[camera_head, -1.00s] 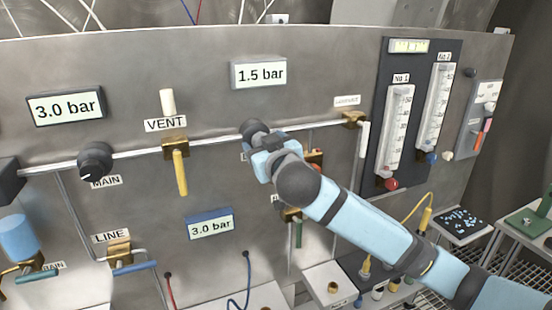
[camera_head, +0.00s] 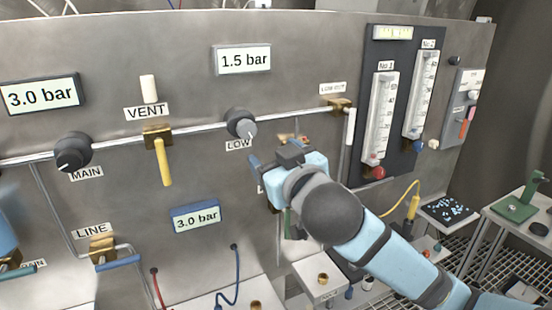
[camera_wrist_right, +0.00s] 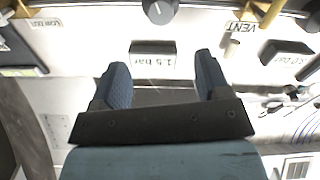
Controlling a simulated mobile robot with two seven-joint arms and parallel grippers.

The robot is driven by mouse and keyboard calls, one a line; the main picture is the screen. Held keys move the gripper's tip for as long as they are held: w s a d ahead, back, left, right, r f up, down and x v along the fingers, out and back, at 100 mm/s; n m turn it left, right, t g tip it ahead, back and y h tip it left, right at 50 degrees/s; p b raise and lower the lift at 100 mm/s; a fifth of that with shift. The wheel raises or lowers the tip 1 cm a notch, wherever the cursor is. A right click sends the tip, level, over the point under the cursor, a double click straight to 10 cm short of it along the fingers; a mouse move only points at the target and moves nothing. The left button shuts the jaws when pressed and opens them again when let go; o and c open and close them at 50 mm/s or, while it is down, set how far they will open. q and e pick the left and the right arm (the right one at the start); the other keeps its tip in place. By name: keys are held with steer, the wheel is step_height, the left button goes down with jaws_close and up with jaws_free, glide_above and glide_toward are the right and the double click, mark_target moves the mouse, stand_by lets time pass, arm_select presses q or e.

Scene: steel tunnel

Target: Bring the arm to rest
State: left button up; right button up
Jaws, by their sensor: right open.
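My right arm comes in from the lower right in the head view. Its gripper (camera_head: 262,162) is in front of the panel, below and to the right of the LOW knob (camera_head: 241,124), and apart from it. In the wrist view the two blue fingers of the right gripper (camera_wrist_right: 163,75) stand wide apart with nothing between them. The LOW knob also shows at the top of the wrist view (camera_wrist_right: 159,10), beyond the fingers. The arm hides part of the panel behind it. My left gripper is not in view.
The steel panel carries the MAIN knob (camera_head: 73,152), the yellow VENT handle (camera_head: 163,162), the LOW OUT valve (camera_head: 340,106) and the 1.5 bar display (camera_head: 243,60). Flow tubes (camera_head: 381,118) stand to the right. Trays and a green-fixture bench (camera_head: 519,207) stand at lower right.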

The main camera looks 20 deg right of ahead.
step_height(320, 180, down, 26)
steer(key=s+a+f+n+g+y+p, duration=0.1)
steer(key=s+a+g+y+p, duration=0.15)
steer(key=g, duration=0.25)
steer(key=s+d+f+g, duration=0.2)
steer(key=s+f, duration=1.6)
steer(key=f, duration=0.2)
steer(key=shift+d+f+m+p, duration=0.15)
steer(key=shift+f+m+p, duration=0.2)
steer(key=shift+m+p, duration=0.1)
steer(key=shift+w, duration=0.1)
stand_by(1.3)
